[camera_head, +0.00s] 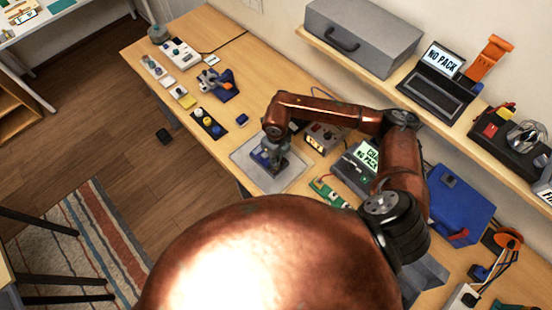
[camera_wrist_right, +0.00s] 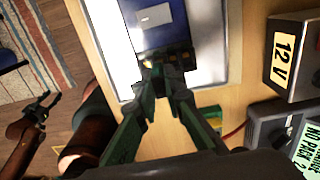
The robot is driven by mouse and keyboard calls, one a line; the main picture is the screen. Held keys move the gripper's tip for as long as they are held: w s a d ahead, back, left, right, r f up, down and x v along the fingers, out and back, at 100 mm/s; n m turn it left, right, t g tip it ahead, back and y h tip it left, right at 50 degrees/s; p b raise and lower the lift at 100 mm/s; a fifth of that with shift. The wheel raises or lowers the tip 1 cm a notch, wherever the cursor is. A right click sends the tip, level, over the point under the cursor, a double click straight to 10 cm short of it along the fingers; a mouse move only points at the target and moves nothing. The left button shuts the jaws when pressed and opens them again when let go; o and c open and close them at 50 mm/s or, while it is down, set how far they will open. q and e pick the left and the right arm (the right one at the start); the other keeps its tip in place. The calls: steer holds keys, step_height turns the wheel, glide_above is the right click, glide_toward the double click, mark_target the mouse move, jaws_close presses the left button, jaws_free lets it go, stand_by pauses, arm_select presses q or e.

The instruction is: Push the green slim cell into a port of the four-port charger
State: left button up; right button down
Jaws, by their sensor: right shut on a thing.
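My right gripper (camera_head: 268,160) is low over a pale grey mat (camera_head: 243,163) on the bench. In the right wrist view its green fingers (camera_wrist_right: 162,76) are shut at the dark end of a blue block with a white label (camera_wrist_right: 163,28); fingertips hide what they grip. I cannot make out a green slim cell. A grey device with a lit screen (camera_head: 369,156) stands right of the mat; I cannot tell whether it is the four-port charger. My left gripper (camera_wrist_right: 42,106) shows small at the left of the wrist view, its fingers apart and empty.
A green board (camera_head: 331,192) lies in front of the screen device, and a 12 V box (camera_wrist_right: 290,50) stands beside the mat. A dark tray with round pieces (camera_head: 207,123) and a blue tool (camera_head: 220,84) lie farther left. A shelf with a grey case (camera_head: 362,35) runs behind.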

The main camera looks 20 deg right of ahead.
steer(key=shift+b, duration=0.65)
stand_by(1.8)
steer(key=shift+f+b, duration=1.55)
steer(key=shift+f, duration=0.05)
steer(key=c, duration=1.9)
jaws_free()
steer(key=shift+c, duration=0.2)
steer(key=shift+r, duration=0.15)
step_height(320, 180, up, 12)
steer(key=shift+f, duration=0.1)
